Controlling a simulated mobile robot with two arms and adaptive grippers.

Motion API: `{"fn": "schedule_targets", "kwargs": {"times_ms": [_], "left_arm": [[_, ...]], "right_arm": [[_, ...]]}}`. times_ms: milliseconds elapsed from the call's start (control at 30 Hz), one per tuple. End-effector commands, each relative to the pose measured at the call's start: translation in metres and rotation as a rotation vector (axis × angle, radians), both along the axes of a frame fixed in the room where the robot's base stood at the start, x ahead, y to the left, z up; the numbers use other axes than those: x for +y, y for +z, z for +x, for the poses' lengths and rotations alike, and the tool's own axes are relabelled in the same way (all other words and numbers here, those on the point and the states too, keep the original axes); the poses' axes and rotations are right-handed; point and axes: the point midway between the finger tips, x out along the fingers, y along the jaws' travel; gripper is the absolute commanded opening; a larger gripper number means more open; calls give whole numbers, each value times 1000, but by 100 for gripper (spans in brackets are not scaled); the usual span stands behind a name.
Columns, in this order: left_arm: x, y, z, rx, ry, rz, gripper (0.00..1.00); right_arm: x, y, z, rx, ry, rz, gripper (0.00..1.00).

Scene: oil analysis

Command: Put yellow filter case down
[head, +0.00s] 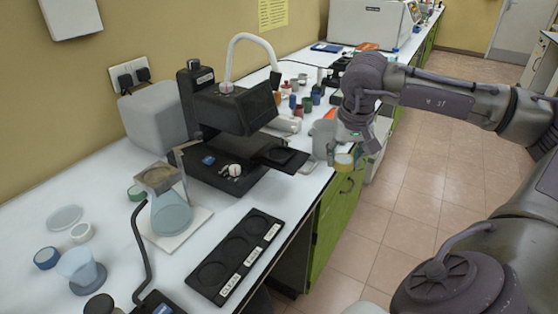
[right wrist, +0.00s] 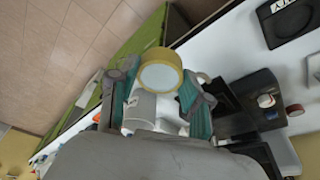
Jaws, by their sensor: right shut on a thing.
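The yellow filter case (head: 343,162) is a short round case with a yellow rim. My right gripper (head: 342,150) is shut on it, beside the counter's front edge in the head view. In the right wrist view the case (right wrist: 160,75) shows its pale round face and yellow ring between the teal fingertips of the gripper (right wrist: 160,92). A black tray (head: 262,237) with round recesses and white labels lies on the counter, to the left of and nearer than the gripper. My left gripper is not in view.
A black microscope-like device (head: 240,108) stands behind the tray. A flask (head: 171,212) on a white plate, a funnel (head: 77,264) and small round cases (head: 47,258) stand at left. A grey cup (head: 323,138) is close beside the gripper. Several small coloured containers stand farther back.

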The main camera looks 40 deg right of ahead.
Motion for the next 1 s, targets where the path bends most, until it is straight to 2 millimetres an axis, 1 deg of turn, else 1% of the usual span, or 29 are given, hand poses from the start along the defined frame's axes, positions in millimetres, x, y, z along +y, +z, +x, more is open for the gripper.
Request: {"fn": "schedule_targets", "kwargs": {"times_ms": [33,100,167,267,400,567,667,800,1000], "left_arm": [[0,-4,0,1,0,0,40],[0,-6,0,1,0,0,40],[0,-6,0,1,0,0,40],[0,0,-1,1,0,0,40],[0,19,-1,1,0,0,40],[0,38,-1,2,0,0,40],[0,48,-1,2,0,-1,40],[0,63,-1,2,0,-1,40],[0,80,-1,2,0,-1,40]], "right_arm": [[-10,7,-5,0,-27,-6,25],[-17,17,-9,-1,-44,-5,25],[-21,24,-11,-2,-53,-3,25],[-20,31,-5,-2,-54,2,25],[-12,34,16,-3,-53,10,25],[-5,35,42,-7,-55,10,25],[0,35,60,-8,-56,11,25],[9,35,91,-6,-56,9,25],[22,34,138,-5,-59,6,25]]}}
